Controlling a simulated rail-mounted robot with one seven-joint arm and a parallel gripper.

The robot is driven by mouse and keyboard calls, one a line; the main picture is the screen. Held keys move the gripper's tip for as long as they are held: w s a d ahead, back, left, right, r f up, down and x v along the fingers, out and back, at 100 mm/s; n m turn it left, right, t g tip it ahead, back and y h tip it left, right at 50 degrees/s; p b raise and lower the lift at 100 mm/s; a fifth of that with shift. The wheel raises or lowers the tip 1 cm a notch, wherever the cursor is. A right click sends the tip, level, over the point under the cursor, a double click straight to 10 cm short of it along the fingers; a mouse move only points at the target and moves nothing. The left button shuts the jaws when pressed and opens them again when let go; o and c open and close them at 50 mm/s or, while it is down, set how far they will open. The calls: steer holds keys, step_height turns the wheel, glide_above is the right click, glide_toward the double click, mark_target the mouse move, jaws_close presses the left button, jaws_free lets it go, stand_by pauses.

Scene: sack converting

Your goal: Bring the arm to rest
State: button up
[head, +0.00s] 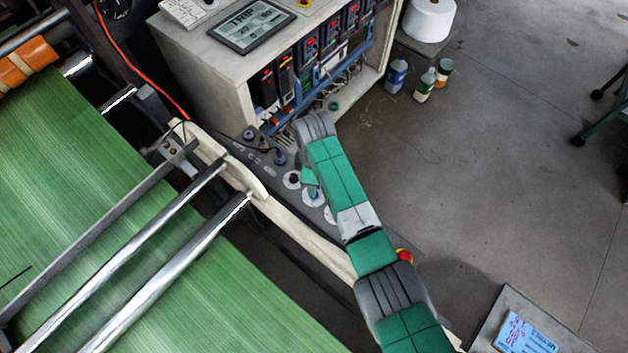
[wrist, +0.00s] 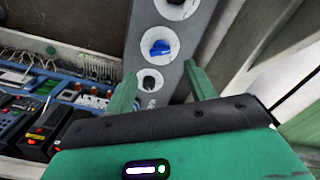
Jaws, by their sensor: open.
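My arm (head: 335,175) reaches from the lower right up to the control panel beside the open cabinet. My gripper (wrist: 161,84) shows in the wrist view as two green fingers spread apart, with nothing between them. It faces a grey panel strip (wrist: 143,82) with round white dials. A blue knob (wrist: 160,47) on one dial lies beyond the fingertips, apart from them; it also shows in the head view (head: 314,194). A black knob (wrist: 149,82) sits nearer, in the gap between the fingers as seen. In the head view the gripper is mostly hidden by my arm.
An open cabinet (head: 205,85) with wiring and modules stands behind the arm, a screen (head: 252,24) on top. Green sack web (head: 90,200) and steel rollers (head: 165,270) lie left. A red button (head: 404,255) is close to the arm. Open floor (head: 500,150) lies right.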

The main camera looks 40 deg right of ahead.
steer(key=shift+r, duration=0.2)
stand_by(0.4)
steer(key=w+a+r+t, duration=0.3)
steer(key=w+a+r, duration=0.15)
steer(key=r, duration=0.25)
steer(key=w+a+r+m+t+h, duration=0.1)
steer(key=w+a+r+t, duration=0.2)
steer(key=w+r, duration=0.35)
steer(key=w+a+r+t, duration=0.2)
steer(key=w+a+r, duration=0.2)
steer(key=r, duration=0.3)
steer(key=a+r+m+t, duration=0.1)
steer(key=a+r+t, duration=0.35)
steer(key=r, duration=0.55)
steer(key=a+r+m+t, duration=0.1)
steer(key=a+r+t, duration=0.2)
steer(key=a+r, duration=0.5)
steer(key=s+a+r+m+t+y, duration=0.1)
steer(key=s+a+r+m+t, duration=0.3)
steer(key=s+r, duration=0.8)
steer(key=s+a+r+t, duration=0.2)
steer(key=s+r+t, duration=0.4)
steer(key=s+r, duration=0.65)
steer(key=w+r+p, duration=0.2)
steer(key=r+p, duration=0.8)
steer(key=r, duration=0.1)
steer(key=w+r+p, duration=0.1)
steer(key=r+p, duration=0.9)
steer(key=shift+w+r, duration=0.35)
steer(key=shift+r, duration=0.05)
